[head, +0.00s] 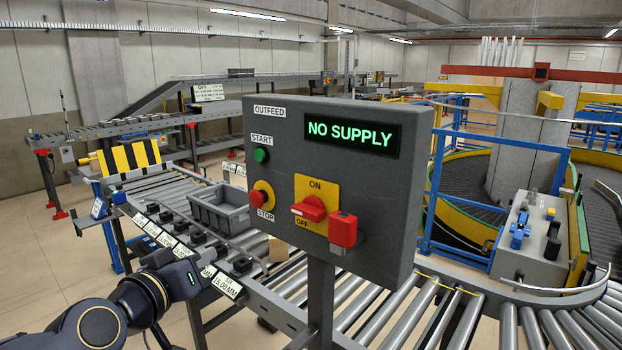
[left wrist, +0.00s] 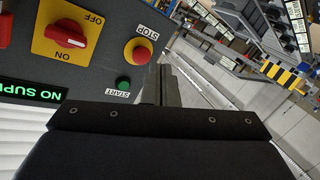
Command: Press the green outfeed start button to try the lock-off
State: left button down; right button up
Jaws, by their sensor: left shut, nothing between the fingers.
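The green START button (head: 260,155) is on the upper left of the grey OUTFEED control box (head: 385,190). It also shows, upside down, in the left wrist view (left wrist: 123,84). The display (head: 350,134) reads NO SUPPLY. Below START is a red STOP button (head: 256,198) on a yellow base. A red rotary switch (head: 308,209) sits on a yellow ON/OFF plate, with a red padlock (head: 342,229) at its right. My left gripper (head: 208,258) is shut and empty, below and left of the box. In the left wrist view its fingers (left wrist: 165,85) appear beside the button, apart from it. My right gripper is out of view.
A roller conveyor (head: 375,312) runs below and behind the box, with a grey tote (head: 222,208) on it. The box's post (head: 320,300) stands in front. Blue guard rails (head: 470,205) and a spiral conveyor are at the right. Open floor (head: 25,240) lies at the left.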

pick_arm(q)
jog(key=s+a+f+g, duration=0.1)
jog(key=s+f+g, duration=0.9)
jog(key=s+f, duration=1)
jog(key=s, duration=0.3)
jog(key=shift+s+a+f+y, duration=0.15)
jog(key=shift+a+f+y, duration=0.05)
jog(key=shift+f+y, duration=0.15)
